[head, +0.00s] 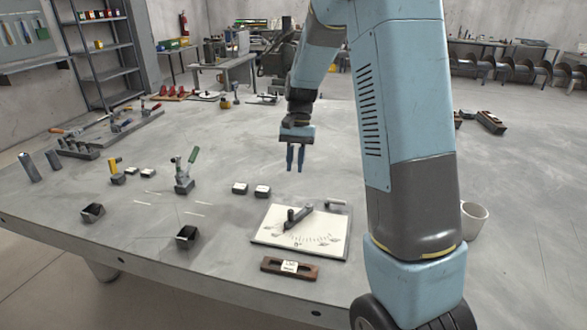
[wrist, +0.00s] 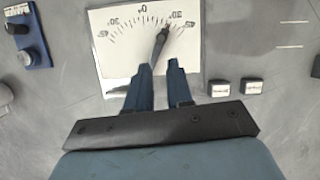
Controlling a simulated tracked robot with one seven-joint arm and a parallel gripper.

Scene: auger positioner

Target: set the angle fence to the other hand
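The angle fence is a pale plate (head: 325,238) with a printed degree scale, lying on the table in the head view. A dark fence arm (head: 300,216) lies on it at a slant, with a short upright knob at one end. In the wrist view the plate (wrist: 112,62) shows again, and the dark arm (wrist: 161,42) points to the right of the 0 mark, near the right-hand 30. My gripper (head: 295,168) hangs above the table, over the plate's far side, fingers down. In the wrist view its fingers (wrist: 160,68) are apart, with nothing visible held between them.
Two small labelled blocks (head: 251,190) stand left of the plate. A brown level-like block (head: 289,268) lies in front of it. A clamp with a green handle (head: 185,175) and dark open boxes (head: 187,236) are farther left. A white cup (head: 473,217) stands right of my arm.

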